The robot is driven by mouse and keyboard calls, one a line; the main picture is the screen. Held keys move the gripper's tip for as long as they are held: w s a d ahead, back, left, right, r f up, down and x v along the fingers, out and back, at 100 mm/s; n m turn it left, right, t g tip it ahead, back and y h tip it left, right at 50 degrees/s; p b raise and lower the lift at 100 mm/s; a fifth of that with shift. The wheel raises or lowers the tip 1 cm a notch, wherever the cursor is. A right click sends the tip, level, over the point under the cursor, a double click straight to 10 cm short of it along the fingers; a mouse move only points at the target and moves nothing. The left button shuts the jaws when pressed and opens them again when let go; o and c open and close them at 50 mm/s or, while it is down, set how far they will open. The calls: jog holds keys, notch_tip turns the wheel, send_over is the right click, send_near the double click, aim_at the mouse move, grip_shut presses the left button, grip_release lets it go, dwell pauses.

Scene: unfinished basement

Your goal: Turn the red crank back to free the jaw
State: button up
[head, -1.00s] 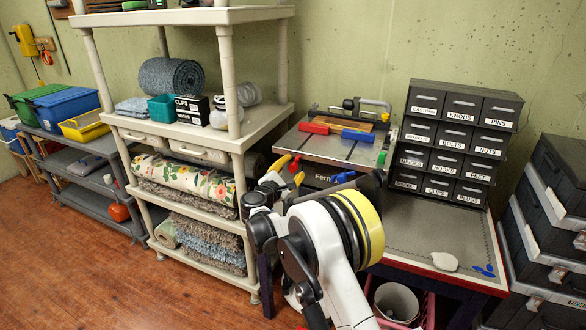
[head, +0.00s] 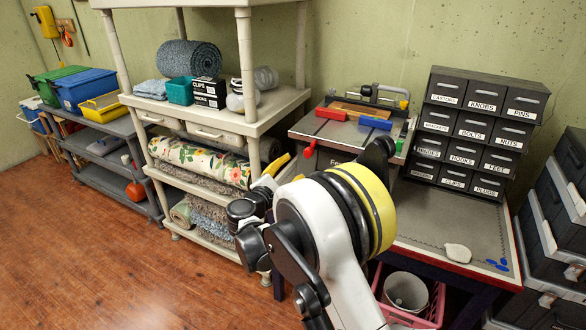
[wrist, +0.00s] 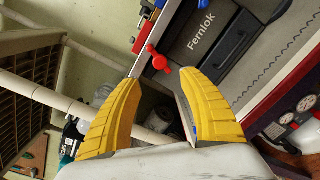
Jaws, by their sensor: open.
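The red crank (wrist: 158,60) shows in the wrist view just beyond and between my fingertips, at the edge of the grey machine marked Fernlok (wrist: 215,40). My gripper (wrist: 150,80) has its two yellow fingers spread, with nothing between them; the crank looks apart from both. In the head view the machine (head: 325,135) stands on the bench, with a red bar (head: 331,114) and a blue block (head: 375,123) on top beside a wooden board (head: 355,108). My gripper (head: 287,170) is at its front left, partly hidden by my arm. I cannot tell which part is the jaw.
A cream shelf unit (head: 215,118) with rugs and boxes stands close left of my gripper. A labelled drawer cabinet (head: 470,130) stands right of the machine. A pink crate (head: 432,305) sits below the bench (head: 425,220). Open wooden floor (head: 110,260) lies at left.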

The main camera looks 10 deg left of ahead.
aim_at(307, 154)
jog(key=w+d+m, duration=0.1)
jog(key=w+m, duration=0.2)
jog(key=m, duration=0.4)
jog(key=w+d+m+b, duration=0.1)
jog(key=w+m, duration=0.2)
jog(key=m, duration=0.4)
jog(key=w+d+m+t+y+b, duration=0.1)
jog(key=w+m, duration=0.3)
jog(key=m, duration=0.2)
jog(key=shift+d+f+m, duration=0.4)
jog(key=shift+w+d+r, duration=0.1)
jog(key=shift+w+d, duration=0.1)
jog(key=shift+w, duration=0.4)
grip_shut()
